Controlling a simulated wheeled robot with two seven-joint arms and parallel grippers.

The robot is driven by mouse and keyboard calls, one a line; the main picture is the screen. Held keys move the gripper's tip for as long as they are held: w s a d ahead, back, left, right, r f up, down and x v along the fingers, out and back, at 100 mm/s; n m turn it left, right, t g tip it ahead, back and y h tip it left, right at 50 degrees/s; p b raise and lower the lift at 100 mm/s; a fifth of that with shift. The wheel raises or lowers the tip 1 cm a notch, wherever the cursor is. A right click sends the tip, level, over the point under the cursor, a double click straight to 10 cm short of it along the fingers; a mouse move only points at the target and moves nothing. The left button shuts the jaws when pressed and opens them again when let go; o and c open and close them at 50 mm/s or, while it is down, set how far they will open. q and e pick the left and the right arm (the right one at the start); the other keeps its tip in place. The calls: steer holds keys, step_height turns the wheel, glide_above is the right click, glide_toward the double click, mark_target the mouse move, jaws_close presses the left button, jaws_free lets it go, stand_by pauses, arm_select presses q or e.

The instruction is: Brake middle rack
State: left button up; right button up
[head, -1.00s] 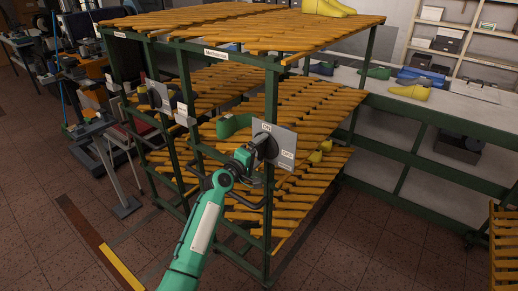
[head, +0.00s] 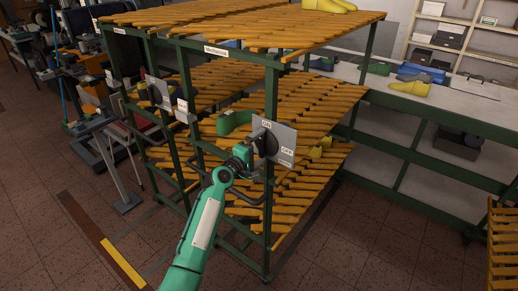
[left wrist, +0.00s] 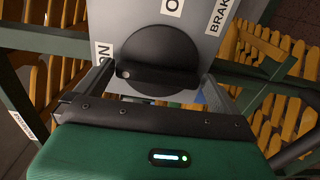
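A tall green rack (head: 271,95) with orange slatted shelves stands in the middle of the head view. On its near post is a grey brake plate (head: 285,153) with ON and OFF labels and a round black knob. The plate (left wrist: 205,45) and its knob (left wrist: 160,62) also show in the left wrist view, with a partly cut-off BRAKE label. My left gripper (head: 252,152) is at this plate. In the left wrist view its two fingers (left wrist: 158,92) are apart, one on each side of the knob, with small gaps visible. My right gripper is not in view.
Two more grey plates (head: 160,94) sit on posts further left. A grey bench (head: 460,105) with a yellow last (head: 410,87) runs behind the rack. A green last (head: 233,122) lies on a middle shelf. Tiled floor in front is clear.

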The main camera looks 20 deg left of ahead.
arm_select(q)
steer(key=shift+s+a, duration=0.1)
steer(key=b+v, duration=0.3)
steer(key=v, duration=1)
steer(key=shift+s, duration=0.3)
steer(key=s+f+m+g+y, duration=0.2)
steer(key=f+g, duration=0.1)
steer(key=f, duration=1.3)
steer(key=s+f+m+g+y, duration=0.1)
steer(key=s+f+g, duration=0.2)
steer(key=f, duration=1.4)
steer(key=s+d+f+m+g+y, duration=0.1)
steer(key=s+f+m+g, duration=0.1)
steer(key=s+f, duration=0.7)
steer(key=s+f+m+g+y, duration=0.1)
steer(key=s+f+m+g, duration=0.15)
steer(key=s+f, duration=0.6)
steer(key=s+f+m+g, duration=0.1)
steer(key=s+f+m, duration=0.2)
steer(key=s+f, duration=0.3)
steer(key=s+f+m+g, duration=0.2)
steer(key=s+f, duration=0.5)
steer(key=s, duration=1)
steer(key=s+f+m+g+y, duration=0.1)
steer(key=s+f+m, duration=0.3)
steer(key=s, duration=0.7)
step_height(320, 180, down, 2)
steer(key=shift+s+f+g, duration=0.2)
steer(key=shift+s+g, duration=0.05)
steer(key=shift+g, duration=0.5)
